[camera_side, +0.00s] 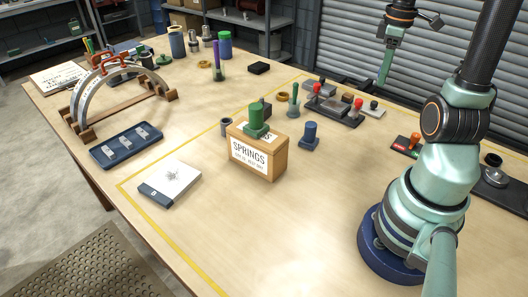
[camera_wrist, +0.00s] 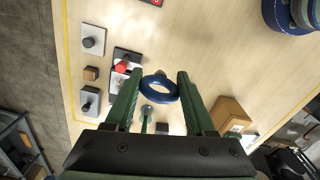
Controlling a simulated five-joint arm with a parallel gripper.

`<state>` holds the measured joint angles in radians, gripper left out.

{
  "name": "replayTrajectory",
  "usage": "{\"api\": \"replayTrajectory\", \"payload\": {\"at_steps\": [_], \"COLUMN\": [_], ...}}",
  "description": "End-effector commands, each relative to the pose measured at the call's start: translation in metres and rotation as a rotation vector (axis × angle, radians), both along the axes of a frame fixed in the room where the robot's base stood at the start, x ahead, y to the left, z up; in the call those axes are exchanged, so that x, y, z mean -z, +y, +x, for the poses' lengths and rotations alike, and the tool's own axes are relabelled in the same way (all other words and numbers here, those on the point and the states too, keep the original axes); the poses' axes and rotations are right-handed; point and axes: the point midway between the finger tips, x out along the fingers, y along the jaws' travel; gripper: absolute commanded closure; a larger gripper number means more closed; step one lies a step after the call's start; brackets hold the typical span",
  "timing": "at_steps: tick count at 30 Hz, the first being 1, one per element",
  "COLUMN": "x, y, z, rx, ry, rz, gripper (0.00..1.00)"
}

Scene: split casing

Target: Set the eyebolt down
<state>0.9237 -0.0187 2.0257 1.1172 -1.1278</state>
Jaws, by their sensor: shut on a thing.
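My gripper shows at the top right of the side view (camera_side: 385,80), high above the table with its green fingers pointing down. In the wrist view (camera_wrist: 160,78) its two green fingers stand on either side of a blue ring, the eyebolt (camera_wrist: 172,97). My gripper is shut on it. Bare tabletop shows through the ring. Its shank cannot be made out. In the side view the eyebolt cannot be told apart from the fingers.
A SPRINGS box (camera_side: 256,153) with a green part on top stands mid-table. Near it are a blue part (camera_side: 310,134) and a dark block with red knobs (camera_side: 335,108). A white booklet (camera_side: 170,183) and blue tray (camera_side: 126,146) lie left. The front table is clear.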

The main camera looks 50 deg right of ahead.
Motion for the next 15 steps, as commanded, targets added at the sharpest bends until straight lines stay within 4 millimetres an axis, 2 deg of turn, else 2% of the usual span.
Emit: {"api": "replayTrajectory", "payload": {"at_steps": [6, 15], "x": [0.054, 0.124], "y": [0.002, 0.002], "z": [-0.001, -0.001], "rx": [-0.001, -0.002], "ry": [0.006, 0.006], "rz": [0.008, 0.007], "gripper": [1.0, 1.0]}}
